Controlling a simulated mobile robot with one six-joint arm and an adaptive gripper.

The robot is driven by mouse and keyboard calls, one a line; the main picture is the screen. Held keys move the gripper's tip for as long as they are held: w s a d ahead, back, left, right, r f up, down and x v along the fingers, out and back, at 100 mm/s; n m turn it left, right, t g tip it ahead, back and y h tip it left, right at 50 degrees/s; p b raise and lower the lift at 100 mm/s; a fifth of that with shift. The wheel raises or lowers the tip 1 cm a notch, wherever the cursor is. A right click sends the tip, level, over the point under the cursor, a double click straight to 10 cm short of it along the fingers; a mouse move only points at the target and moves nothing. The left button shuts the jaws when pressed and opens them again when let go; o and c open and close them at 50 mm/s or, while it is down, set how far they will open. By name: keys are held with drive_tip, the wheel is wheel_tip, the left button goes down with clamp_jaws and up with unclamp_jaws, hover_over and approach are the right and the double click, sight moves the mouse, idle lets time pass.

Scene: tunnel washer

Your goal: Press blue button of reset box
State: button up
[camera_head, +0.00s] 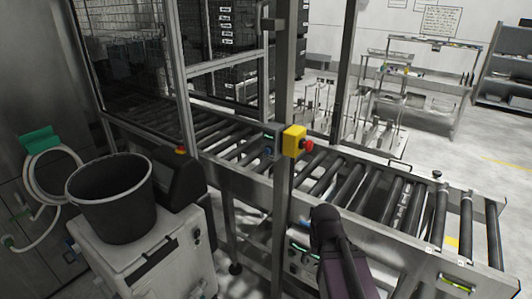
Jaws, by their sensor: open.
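A small dark grey control box (269,143) is fixed to the left side of the upright metal post at mid-picture. It has a small blue spot, apparently the blue button (267,151), and a greenish mark above it. A dark part of my arm rises from the bottom of the view, below and to the right of the box and well apart from it. I cannot make out my gripper or its fingers. Nothing of mine covers the box.
A yellow box with a red emergency button (295,142) sits on the post beside the grey box. A roller conveyor (395,195) runs behind the post. A black bucket (112,200) stands on a white cabinet (150,260) at left. Open floor lies beyond the conveyor.

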clamp_jaws()
idle(1.4)
